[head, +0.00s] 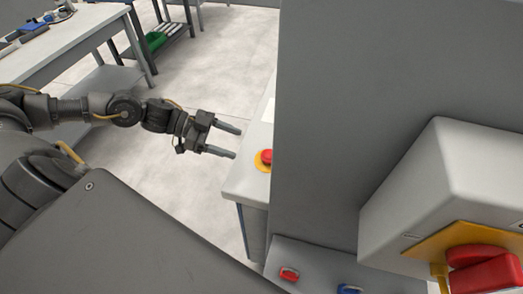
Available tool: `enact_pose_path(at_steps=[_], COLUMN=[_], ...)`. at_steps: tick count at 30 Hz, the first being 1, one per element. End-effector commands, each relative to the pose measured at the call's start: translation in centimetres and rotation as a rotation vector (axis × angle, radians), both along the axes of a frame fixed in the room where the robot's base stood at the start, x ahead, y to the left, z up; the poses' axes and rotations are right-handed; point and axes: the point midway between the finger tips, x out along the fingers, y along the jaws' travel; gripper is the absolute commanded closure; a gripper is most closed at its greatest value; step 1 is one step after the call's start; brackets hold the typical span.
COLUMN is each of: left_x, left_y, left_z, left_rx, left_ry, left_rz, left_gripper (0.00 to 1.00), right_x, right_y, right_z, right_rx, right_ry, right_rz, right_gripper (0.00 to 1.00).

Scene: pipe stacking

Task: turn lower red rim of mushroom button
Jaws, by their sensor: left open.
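A red mushroom button (266,156) on a yellow round base sits on top of a pale cabinet (240,188), near its left edge. It is partly cut off by the grey panel to its right. My left gripper (238,143) is open and empty, its two fingers pointing right towards the button. The fingertips end just left of the button and look apart from it. How far above the cabinet they are, I cannot tell. My right gripper is not in view.
A tall grey panel (340,90) stands right of the button. A pale box (440,170) with a large red switch (482,270) is at lower right. A red item (289,273) and a blue item (349,289) lie below. A workbench (60,50) stands at upper left.

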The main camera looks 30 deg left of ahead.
Motion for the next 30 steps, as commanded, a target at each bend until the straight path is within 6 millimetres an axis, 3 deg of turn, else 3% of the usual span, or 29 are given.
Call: enact_pose_path(at_steps=[9, 15, 28, 30], left_x=[2.2, 3.3, 3.6, 3.6], left_y=[-5.0, -7.3, -8.3, -8.3], left_z=[-1.8, -3.0, -3.7, -3.7], left_rx=[-0.006, -0.003, 0.001, 0.0], left_ry=[-0.003, -0.004, -0.003, -0.003], left_rz=[-0.001, 0.0, 0.0, 0.0], left_gripper=[0.35, 0.35, 0.35, 0.42], right_x=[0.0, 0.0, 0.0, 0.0], right_y=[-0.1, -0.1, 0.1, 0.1], right_z=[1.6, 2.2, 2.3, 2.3], right_rx=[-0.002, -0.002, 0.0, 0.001], right_ry=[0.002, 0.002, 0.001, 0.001], right_rz=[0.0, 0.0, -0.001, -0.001], right_gripper=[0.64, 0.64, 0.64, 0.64])
